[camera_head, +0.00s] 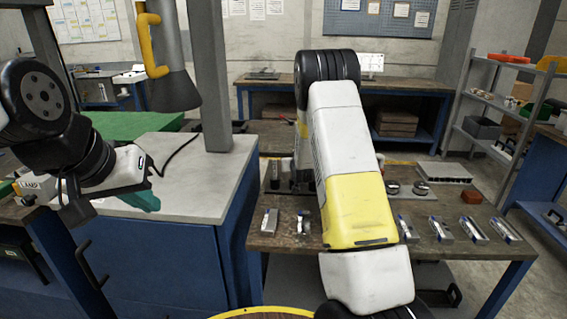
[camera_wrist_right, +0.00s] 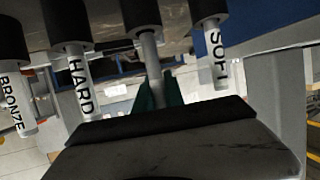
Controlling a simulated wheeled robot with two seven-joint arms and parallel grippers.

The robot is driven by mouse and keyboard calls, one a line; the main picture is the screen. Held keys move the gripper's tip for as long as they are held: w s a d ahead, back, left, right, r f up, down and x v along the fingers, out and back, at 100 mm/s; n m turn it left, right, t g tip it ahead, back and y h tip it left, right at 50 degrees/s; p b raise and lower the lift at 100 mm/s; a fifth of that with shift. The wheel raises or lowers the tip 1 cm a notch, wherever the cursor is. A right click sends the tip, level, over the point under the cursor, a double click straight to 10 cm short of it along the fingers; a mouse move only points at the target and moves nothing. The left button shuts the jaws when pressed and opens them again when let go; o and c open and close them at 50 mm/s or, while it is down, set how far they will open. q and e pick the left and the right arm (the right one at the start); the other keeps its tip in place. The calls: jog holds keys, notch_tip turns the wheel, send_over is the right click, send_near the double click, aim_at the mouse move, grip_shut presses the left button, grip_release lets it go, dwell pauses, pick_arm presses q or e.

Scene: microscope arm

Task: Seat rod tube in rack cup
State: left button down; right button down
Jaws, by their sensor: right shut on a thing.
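In the right wrist view, my right gripper (camera_wrist_right: 158,90) has its teal fingers closed around a slim grey rod tube (camera_wrist_right: 151,60). The tube's upper end meets a black cylinder; I cannot tell how deep it sits. Its label is not visible. Tubes marked BRONZE (camera_wrist_right: 15,103), HARD (camera_wrist_right: 79,82) and SOFT (camera_wrist_right: 215,58) stand beside it, each joined to a black cylinder. In the head view, my right arm hides its own gripper; part of a dark rack (camera_head: 275,178) shows left of it. My left gripper (camera_head: 146,200) is over the grey-topped cabinet, its jaw gap unclear.
The wooden workbench (camera_head: 285,240) holds several silver blocks (camera_head: 440,230) along its front and round metal pieces (camera_head: 392,187). A grey post (camera_head: 212,80) and a hanging grey lamp-like hood (camera_head: 172,70) stand near my left arm. Shelving (camera_head: 480,110) is at the right.

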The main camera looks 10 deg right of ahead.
jog(key=c, duration=1.6)
grip_release()
jog(key=shift+s+f, duration=0.35)
jog(key=shift+f, duration=0.55)
jog(key=shift+o, duration=1)
jog(key=shift+w, duration=0.1)
jog(key=shift+r, duration=0.2)
jog(key=shift+r, duration=0.15)
jog(key=s+a+r+g+y, duration=0.1)
jog(key=s+a+r+g, duration=0.1)
jog(key=s+r, duration=0.7)
jog(key=s+a+r+g+y, duration=0.1)
jog(key=s+a+r, duration=0.3)
jog(key=s, duration=0.9)
jog(key=s+a+r+g+y, duration=0.1)
jog(key=s+r+g, duration=0.1)
jog(key=s+r, duration=0.75)
jog(key=s+a+n+g, duration=0.1)
jog(key=s+g, duration=0.1)
jog(key=s, duration=1.3)
jog(key=shift+s+f+n+g, duration=0.15)
jog(key=shift+f+n+g, duration=0.15)
jog(key=shift+f, duration=0.05)
